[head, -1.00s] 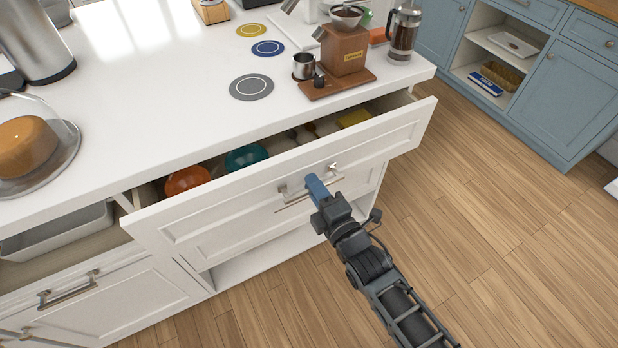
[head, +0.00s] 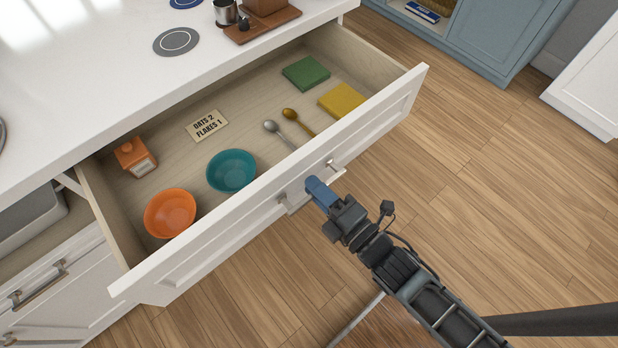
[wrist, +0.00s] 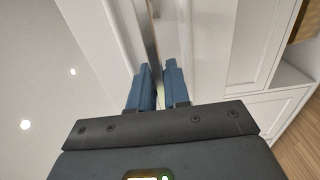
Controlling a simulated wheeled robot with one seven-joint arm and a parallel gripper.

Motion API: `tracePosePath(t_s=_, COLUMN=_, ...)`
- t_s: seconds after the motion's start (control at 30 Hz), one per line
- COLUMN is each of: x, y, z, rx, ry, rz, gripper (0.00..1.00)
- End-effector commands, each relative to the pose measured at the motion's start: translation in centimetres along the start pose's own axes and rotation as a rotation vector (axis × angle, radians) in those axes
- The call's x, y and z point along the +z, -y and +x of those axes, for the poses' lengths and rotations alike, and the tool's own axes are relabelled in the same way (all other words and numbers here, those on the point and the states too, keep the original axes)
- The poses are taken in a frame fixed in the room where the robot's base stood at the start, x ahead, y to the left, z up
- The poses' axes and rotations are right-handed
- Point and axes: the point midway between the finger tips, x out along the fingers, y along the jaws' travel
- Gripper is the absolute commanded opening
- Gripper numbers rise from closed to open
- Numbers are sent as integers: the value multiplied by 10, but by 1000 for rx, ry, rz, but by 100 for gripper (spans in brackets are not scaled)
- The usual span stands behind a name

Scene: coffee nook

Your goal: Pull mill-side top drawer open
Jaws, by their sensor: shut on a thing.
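The white top drawer (head: 285,222) below the coffee mill (head: 262,8) stands well open, with its inside in plain view. My gripper (head: 312,190) is at the middle of the drawer front, shut on the drawer's metal bar handle (head: 335,172). In the wrist view, the blue fingers (wrist: 158,84) close on either side of the handle bar (wrist: 146,35). The fingertips partly hide the handle in the head view.
The drawer holds an orange bowl (head: 170,213), teal bowl (head: 231,171), orange box (head: 134,157), label card (head: 207,125), two spoons (head: 298,122), and green (head: 306,72) and yellow (head: 342,100) squares. Wooden floor (head: 480,190) lies clear to the right.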

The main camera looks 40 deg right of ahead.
Motion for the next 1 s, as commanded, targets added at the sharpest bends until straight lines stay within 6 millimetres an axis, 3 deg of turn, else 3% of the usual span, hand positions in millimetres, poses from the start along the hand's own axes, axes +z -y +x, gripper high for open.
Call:
tracePosePath(t_s=0.37, x=0, y=1, z=-3, rx=-3, ry=0, rz=0, gripper=0)
tracePosePath(t_s=0.4, x=0, y=2, z=-3, rx=-3, ry=0, rz=0, gripper=17)
tracePosePath(t_s=0.6, x=0, y=1, z=-2, rx=-2, ry=0, rz=0, gripper=37)
tracePosePath(t_s=0.87, x=0, y=1, z=-3, rx=-1, ry=0, rz=0, gripper=37)
tracePosePath(t_s=1.0, x=0, y=2, z=-16, rx=-2, ry=1, rz=0, gripper=37)
